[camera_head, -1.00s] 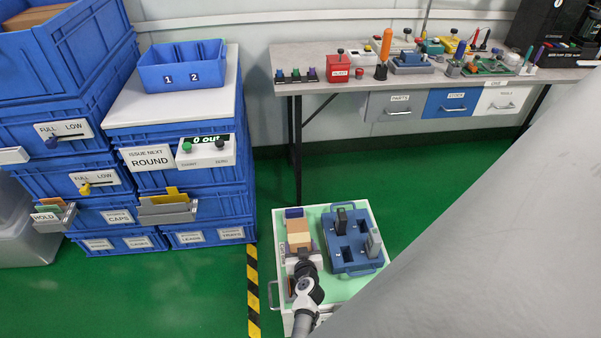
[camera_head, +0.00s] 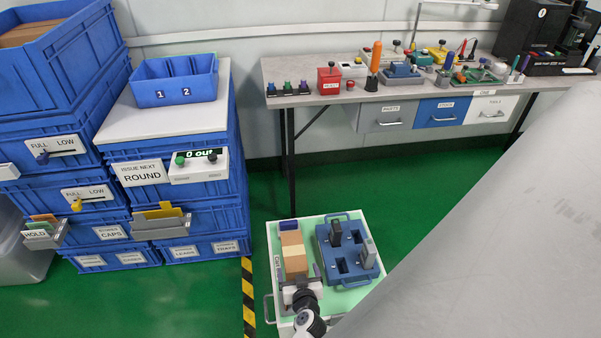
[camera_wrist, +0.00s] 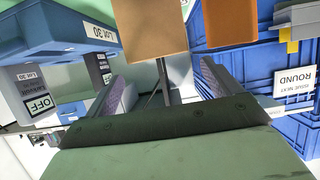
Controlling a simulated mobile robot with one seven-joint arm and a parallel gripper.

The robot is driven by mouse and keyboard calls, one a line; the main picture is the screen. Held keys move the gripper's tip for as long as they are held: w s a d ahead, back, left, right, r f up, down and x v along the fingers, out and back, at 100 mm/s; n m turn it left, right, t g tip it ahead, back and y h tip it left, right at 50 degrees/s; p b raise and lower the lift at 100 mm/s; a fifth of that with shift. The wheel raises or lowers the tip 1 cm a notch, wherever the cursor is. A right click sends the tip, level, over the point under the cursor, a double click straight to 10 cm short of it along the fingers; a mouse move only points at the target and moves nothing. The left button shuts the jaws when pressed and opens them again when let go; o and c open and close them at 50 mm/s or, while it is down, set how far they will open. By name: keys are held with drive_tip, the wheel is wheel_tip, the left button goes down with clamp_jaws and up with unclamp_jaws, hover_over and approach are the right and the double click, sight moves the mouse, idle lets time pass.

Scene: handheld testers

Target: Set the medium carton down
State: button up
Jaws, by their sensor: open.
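A row of brown carton surfaces with a paler tan part (camera_head: 293,252) lies on the left of the green-topped cart (camera_head: 350,306). I cannot tell from the head view where one carton ends and another begins. In the wrist view a tan-brown carton (camera_wrist: 150,25) is ahead of my gripper, and a more orange carton (camera_wrist: 230,22) is beside it to the right. My gripper (camera_head: 302,284) is at the near end of the row. In the wrist view my gripper (camera_wrist: 158,88) has its fingers apart, with open space between them.
A blue fixture (camera_head: 325,262) with dark and grey testers stands on the cart, right of the cartons. A small dark blue item (camera_head: 288,225) is behind them. Stacked blue bins (camera_head: 200,225) stand left, and a workbench (camera_head: 310,98) runs along the back. Green floor is clear between.

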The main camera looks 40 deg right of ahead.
drive_tip(key=v, duration=0.5)
